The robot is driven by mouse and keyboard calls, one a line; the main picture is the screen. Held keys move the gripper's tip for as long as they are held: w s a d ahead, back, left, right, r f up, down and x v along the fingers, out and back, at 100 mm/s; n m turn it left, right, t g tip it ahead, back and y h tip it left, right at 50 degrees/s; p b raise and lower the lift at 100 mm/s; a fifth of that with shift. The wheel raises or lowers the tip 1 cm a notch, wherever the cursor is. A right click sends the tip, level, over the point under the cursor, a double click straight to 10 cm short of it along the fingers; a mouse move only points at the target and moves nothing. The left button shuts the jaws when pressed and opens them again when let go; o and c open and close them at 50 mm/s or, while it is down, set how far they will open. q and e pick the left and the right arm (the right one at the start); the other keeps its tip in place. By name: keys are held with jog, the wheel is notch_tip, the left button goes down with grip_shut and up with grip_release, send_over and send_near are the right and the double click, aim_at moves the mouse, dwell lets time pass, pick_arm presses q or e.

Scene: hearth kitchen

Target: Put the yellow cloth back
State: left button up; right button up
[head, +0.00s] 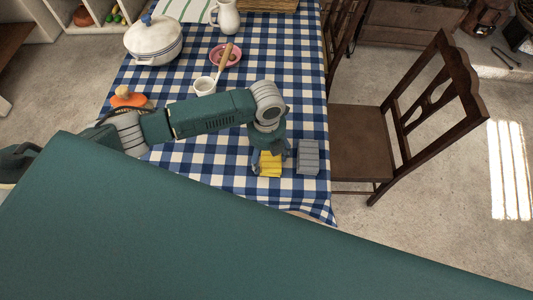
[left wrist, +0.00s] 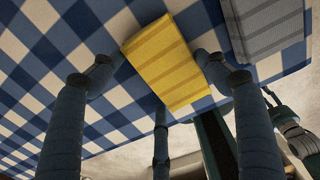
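The yellow cloth (head: 270,168) is a folded, ribbed block lying on the checked tablecloth near the table's front right corner. In the left wrist view the yellow cloth (left wrist: 168,62) lies between my spread fingers. My left gripper (head: 271,157) points down over it and is open, with fingers on either side close to its edges; I cannot tell whether they touch it. A grey cloth (head: 307,157) of like shape lies just right of it and also shows in the left wrist view (left wrist: 265,25). Part of my other arm shows at the lower right there; its fingers are unclear.
The table (head: 215,165) holds a white pot (head: 153,42), a white jug (head: 226,18), a pink plate (head: 233,60), a small white cup (head: 204,86) and an orange-topped item (head: 128,97). A wooden chair (head: 360,145) stands close at the right. My teal body hides the foreground.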

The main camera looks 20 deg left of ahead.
aim_at(267, 157)
pick_arm(q)
jog(key=o, duration=0.3)
jog(key=shift+o, duration=0.2)
jog(key=shift+r, duration=0.15)
notch_tip(267, 157, up, 12)
jog(key=b, duration=0.1)
